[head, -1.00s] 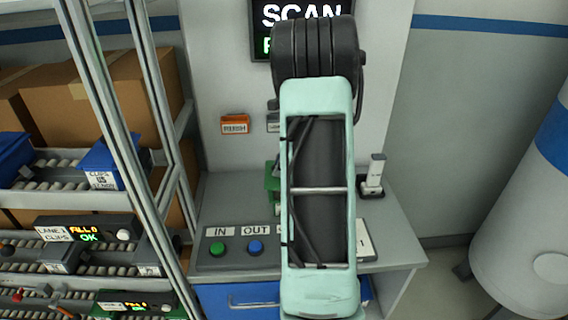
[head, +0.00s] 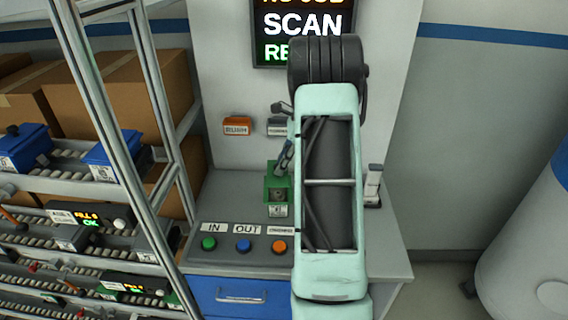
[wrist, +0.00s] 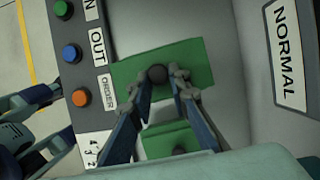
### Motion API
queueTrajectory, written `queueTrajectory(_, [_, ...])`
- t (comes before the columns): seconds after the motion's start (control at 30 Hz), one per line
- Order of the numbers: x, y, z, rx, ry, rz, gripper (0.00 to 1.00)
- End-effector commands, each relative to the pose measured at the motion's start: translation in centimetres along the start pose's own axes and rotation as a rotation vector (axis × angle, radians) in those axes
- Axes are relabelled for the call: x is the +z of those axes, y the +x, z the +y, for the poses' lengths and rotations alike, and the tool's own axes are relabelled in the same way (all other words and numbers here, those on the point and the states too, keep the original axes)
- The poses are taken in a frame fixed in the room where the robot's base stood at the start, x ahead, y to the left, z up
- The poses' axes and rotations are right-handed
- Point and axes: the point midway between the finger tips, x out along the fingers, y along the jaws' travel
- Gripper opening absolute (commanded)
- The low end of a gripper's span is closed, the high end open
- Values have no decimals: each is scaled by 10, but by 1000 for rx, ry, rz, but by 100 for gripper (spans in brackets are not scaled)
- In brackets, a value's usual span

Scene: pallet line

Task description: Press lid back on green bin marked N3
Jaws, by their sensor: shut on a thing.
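A green lid (wrist: 190,62) with a black round knob (wrist: 157,73) shows in the wrist view. My gripper (wrist: 160,84) has its fingers around the knob, shut on it. A second, smaller green piece with a dark spot (wrist: 178,140) lies below it in that view, partly between and behind the fingers. In the head view, a green bin (head: 278,203) with a white label stands on the grey bench behind the buttons. My fingers (head: 284,158) reach down at its back. The label's text is too small to read. I cannot tell whether the lid touches the bin.
Green, blue and orange buttons (head: 243,245) line the bench front. RUSH (head: 237,127) and NORMAL (wrist: 288,55) signs are near the bench back. A scanner-like post (head: 373,185) stands at right. A roller rack with blue bins (head: 100,163) fills the left. A white tank is at far right.

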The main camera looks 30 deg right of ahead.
Motion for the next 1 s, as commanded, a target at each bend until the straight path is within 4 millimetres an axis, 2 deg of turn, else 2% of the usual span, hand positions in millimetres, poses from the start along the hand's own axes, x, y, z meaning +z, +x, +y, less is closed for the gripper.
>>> queueTrajectory(0.27, [-2, 8, 0, 1, -1, -1, 0])
queueTrajectory(0.77, [-16, 42, 0, 0, -1, 0, 0])
queueTrajectory(1.0, [-20, 51, 0, 1, -2, 0, 0])
